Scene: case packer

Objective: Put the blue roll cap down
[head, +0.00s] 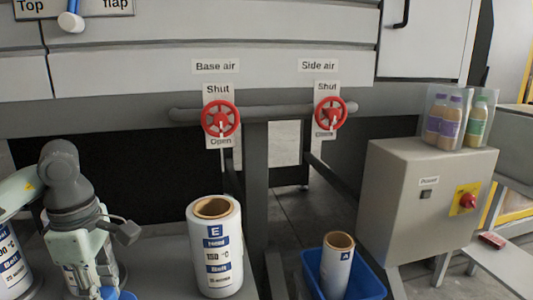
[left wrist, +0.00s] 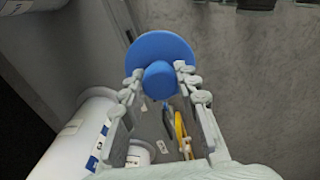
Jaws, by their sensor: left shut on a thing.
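The blue roll cap (left wrist: 165,50) is a round disc with a knob. In the left wrist view it sits between the two fingertips of my left gripper (left wrist: 158,82), which is shut on its knob. In the head view only a bit of the cap (head: 120,295) shows at the bottom edge, below my left gripper (head: 108,278). A white labelled roll marked E (head: 215,258) stands upright to the right of my left gripper, its brown core open at the top. My right gripper is not in view.
Another white roll (head: 12,262) stands at the far left, partly behind my left arm. A blue bin (head: 371,281) with a smaller roll (head: 337,268) is at the lower right. Red valve wheels (head: 220,118) and a grey power box (head: 405,195) are beyond.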

